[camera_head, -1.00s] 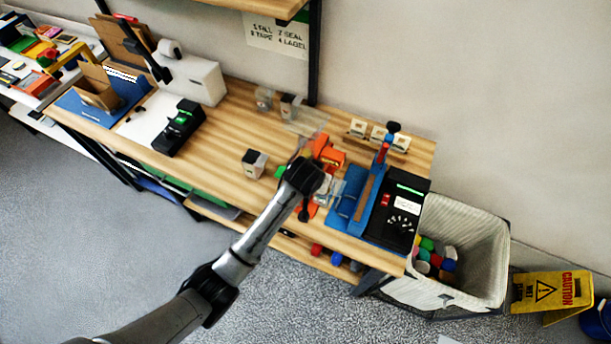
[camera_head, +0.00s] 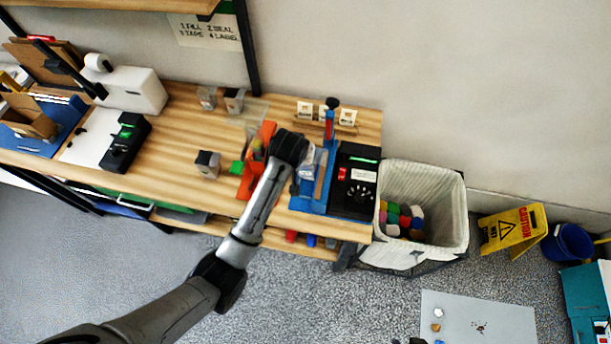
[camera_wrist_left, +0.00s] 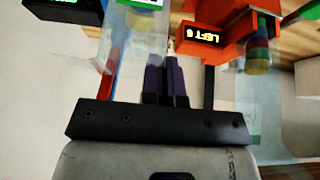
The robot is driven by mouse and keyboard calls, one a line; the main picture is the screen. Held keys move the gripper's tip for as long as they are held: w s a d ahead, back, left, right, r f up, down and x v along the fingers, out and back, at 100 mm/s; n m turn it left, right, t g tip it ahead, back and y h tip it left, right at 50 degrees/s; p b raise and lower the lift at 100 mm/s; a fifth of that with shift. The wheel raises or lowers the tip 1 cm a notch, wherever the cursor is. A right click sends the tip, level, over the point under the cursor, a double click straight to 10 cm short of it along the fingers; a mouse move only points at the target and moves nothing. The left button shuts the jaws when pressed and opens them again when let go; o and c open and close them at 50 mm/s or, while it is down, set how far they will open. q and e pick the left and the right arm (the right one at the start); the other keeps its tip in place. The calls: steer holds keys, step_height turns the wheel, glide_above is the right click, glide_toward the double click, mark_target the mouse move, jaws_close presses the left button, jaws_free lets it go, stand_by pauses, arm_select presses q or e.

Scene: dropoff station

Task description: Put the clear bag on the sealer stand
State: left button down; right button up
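The clear bag (camera_head: 309,171) is see-through and appears over the blue sealer stand (camera_head: 306,204), beside my left gripper (camera_head: 300,158). In the left wrist view my left gripper's dark fingers (camera_wrist_left: 166,82) are close together, and the clear bag (camera_wrist_left: 138,60) stretches away from them. They look shut on its edge, though the exact grip is blurred. In the head view my wrist hides the fingertips. The stand has an upright red and blue post (camera_head: 329,125). Whether the bag touches the stand cannot be told. My right gripper is not in view.
A black control box (camera_head: 355,185) stands right of the stand. An orange device (camera_head: 248,182) is close left of my wrist; its lit display (camera_wrist_left: 204,36) shows in the wrist view. A small cube (camera_head: 207,163) sits farther left. A lined bin (camera_head: 455,215) stands off the table's right end.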

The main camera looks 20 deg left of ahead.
mark_target(299, 174)
arm_select(q)
step_height(299, 174, down, 12)
steer(key=shift+f, duration=0.2)
stand_by(0.4)
steer(key=shift+f, duration=0.1)
steer(key=c, duration=1.8)
jaws_free()
steer(key=shift+f, duration=0.1)
steer(key=o, duration=0.4)
steer(key=shift+o, duration=0.2)
steer(key=shift+s+r, duration=0.15)
steer(key=shift+r, duration=0.45)
steer(key=p+v, duration=0.1)
steer(key=v, duration=1)
